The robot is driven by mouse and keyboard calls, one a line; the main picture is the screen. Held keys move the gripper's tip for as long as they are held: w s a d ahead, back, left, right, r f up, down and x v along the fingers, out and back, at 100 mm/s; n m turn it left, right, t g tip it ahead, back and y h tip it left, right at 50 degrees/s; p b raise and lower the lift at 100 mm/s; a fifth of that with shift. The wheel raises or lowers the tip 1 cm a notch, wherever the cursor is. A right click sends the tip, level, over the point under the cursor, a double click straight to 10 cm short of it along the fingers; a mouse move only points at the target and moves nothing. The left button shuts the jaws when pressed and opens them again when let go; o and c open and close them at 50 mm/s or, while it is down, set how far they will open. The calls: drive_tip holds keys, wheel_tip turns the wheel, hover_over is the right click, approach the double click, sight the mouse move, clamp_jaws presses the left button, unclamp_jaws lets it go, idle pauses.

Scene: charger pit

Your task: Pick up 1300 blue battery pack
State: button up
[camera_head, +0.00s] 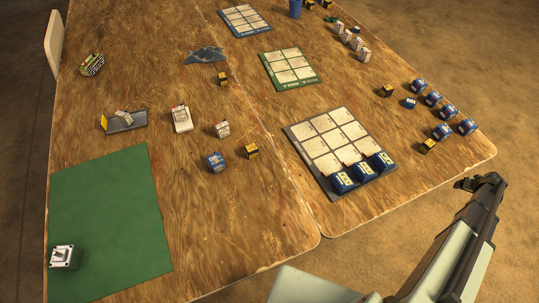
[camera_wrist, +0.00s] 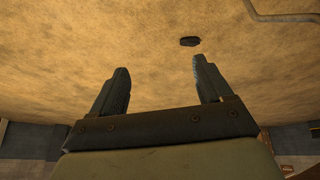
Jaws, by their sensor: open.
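Several blue battery packs (camera_head: 447,112) stand in a loose cluster at the table's right corner. Three more blue packs (camera_head: 362,171) sit in the front row of the grey gridded tray (camera_head: 303,131). One other blue pack (camera_head: 216,162) stands alone left of that tray. The numbers on the packs are too small to read, so I cannot tell which is 1300. My gripper (camera_wrist: 160,72) is open and empty in the wrist view, with bare floor beyond its fingers. In the head view my arm is at the lower right, off the table's right edge.
A green gridded tray (camera_head: 315,82) and a blue one (camera_head: 265,32) lie farther back. Small yellow-black blocks (camera_head: 428,146) stand near the packs. White packs (camera_head: 356,44) stand at the back right. A green mat (camera_head: 112,225) lies at the left.

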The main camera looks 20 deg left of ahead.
drive_tip(key=w+d+r+m+t+h, duration=0.1)
drive_tip(key=w+d+r+t+h, duration=0.15)
drive_tip(key=w+d+r, duration=1.2)
drive_tip(key=w+r+t, duration=0.3)
drive_tip(key=w+r, duration=0.3)
drive_tip(key=r, duration=0.5)
drive_tip(key=w+a+r+n+g+y, duration=0.1)
drive_tip(key=a+r+n+g+y, duration=0.15)
drive_tip(key=a, duration=2.25)
drive_tip(key=w+a+r+n+g+y, duration=0.1)
drive_tip(key=w+a+r+n+y, duration=0.15)
drive_tip(key=a, duration=2.15)
drive_tip(key=s+a+r+n+g+y, duration=0.1)
drive_tip(key=s+a, duration=0.6)
drive_tip(key=a, duration=0.6)
drive_tip(key=s+a+r+n+g, duration=0.1)
drive_tip(key=s+a+g, duration=0.1)
drive_tip(key=s+a, duration=0.85)
drive_tip(key=s+a+n+g+y, duration=0.1)
drive_tip(key=s+a, duration=0.4)
drive_tip(key=a, duration=1)
drive_tip(key=n+g+h, duration=0.3)
drive_tip(key=n, duration=0.2)
approach(215, 159)
drive_tip(key=shift+a+f, duration=0.1)
drive_tip(key=shift+f, duration=5.2)
